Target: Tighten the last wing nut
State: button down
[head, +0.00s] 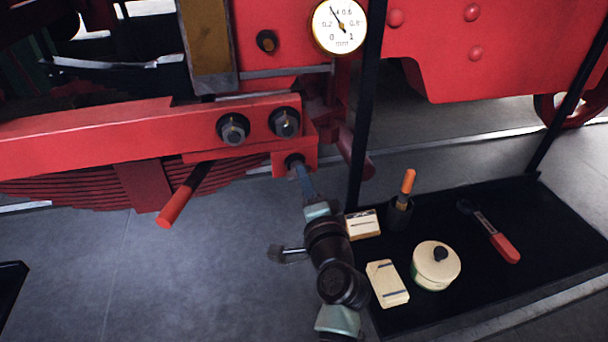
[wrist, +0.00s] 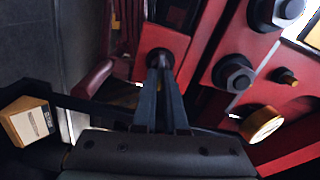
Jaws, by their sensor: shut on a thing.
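The wing nut (head: 293,159) is a small dark piece on a red block at the end of the red beam, below two large hex nuts. My gripper (head: 298,169) reaches up to it from below, with its fingertips shut on it. In the wrist view my two long fingers (wrist: 163,68) come close together at the dark nut (wrist: 159,55) on the red block. The fingertips hide most of the nut, so its wings and how far it is turned cannot be made out.
Hex nuts (head: 233,129) and a dial gauge (head: 340,27) sit close above. A red-handled lever (head: 178,200) hangs at left. A black shelf (head: 475,285) at right holds a round tin (head: 436,265), boxes (head: 387,283), an orange-handled tool (head: 407,183) and a red-handled tool (head: 503,246).

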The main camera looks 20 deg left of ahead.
jog(key=shift+f+m+p, duration=0.1)
jog(key=shift+m+p, duration=0.25)
jog(key=shift+m, duration=0.85)
jog(key=c, duration=1)
grip_release()
jog(key=shift+d, duration=0.1)
jog(key=shift+o, duration=0.2)
jog(key=shift+s, duration=0.15)
jog(key=b+v, duration=0.2)
jog(key=v, duration=1)
jog(key=shift+s+d, duration=0.25)
